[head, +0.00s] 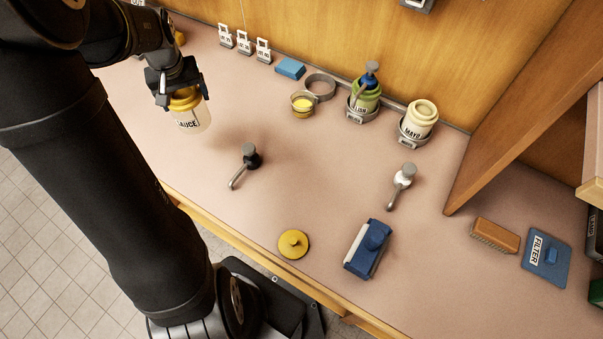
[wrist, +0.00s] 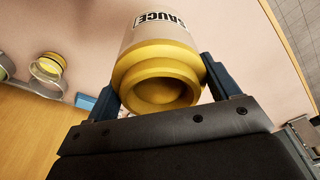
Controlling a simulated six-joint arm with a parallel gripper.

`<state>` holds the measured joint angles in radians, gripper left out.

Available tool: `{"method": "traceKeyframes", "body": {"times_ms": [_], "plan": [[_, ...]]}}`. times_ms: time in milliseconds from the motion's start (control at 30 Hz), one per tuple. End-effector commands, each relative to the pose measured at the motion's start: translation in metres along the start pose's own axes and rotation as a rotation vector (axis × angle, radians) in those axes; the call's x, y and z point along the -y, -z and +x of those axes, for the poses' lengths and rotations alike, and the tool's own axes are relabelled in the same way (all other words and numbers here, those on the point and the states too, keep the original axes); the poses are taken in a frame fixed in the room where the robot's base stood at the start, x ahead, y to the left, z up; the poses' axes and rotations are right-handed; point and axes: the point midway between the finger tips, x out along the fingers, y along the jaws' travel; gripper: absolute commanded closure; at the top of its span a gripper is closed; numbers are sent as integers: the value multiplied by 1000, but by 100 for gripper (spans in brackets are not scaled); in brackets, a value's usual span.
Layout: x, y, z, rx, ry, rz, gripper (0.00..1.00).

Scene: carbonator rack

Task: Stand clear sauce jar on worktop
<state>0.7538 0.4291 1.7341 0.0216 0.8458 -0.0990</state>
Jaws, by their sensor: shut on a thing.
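The sauce jar (head: 191,114) has a pale clear body, a yellow neck and a SAUCE label. My gripper (head: 179,91) is shut on its yellow upper part, at the left of the worktop (head: 310,170) in the head view. The jar hangs slightly tilted below the fingers; whether its base touches the worktop I cannot tell. In the wrist view the sauce jar (wrist: 158,75) sits between both fingers of my gripper (wrist: 160,85), its round yellow mouth open and facing the camera.
A black-and-grey pump (head: 248,160) lies right of the jar; a white-and-grey pump (head: 402,180) lies further right. A yellow lid (head: 293,244) and blue block (head: 368,248) are near the front. Along the wall stand an empty ring (head: 320,86), a green jar (head: 367,98) and a mayo jar (head: 420,118).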

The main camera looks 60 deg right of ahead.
Motion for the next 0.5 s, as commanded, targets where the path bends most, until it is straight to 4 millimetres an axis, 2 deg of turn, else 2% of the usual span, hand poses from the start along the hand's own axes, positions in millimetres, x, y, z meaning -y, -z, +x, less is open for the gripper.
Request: {"method": "traceKeyframes", "body": {"times_ms": [33, 100, 267, 500], "plan": [[-21, -6, -1, -1, -4, 27, 44], [-46, -16, -2, 0, -7, 53, 44], [-98, -41, -4, -1, -14, 114, 44], [-167, -90, -8, -4, -26, 203, 44]]}}
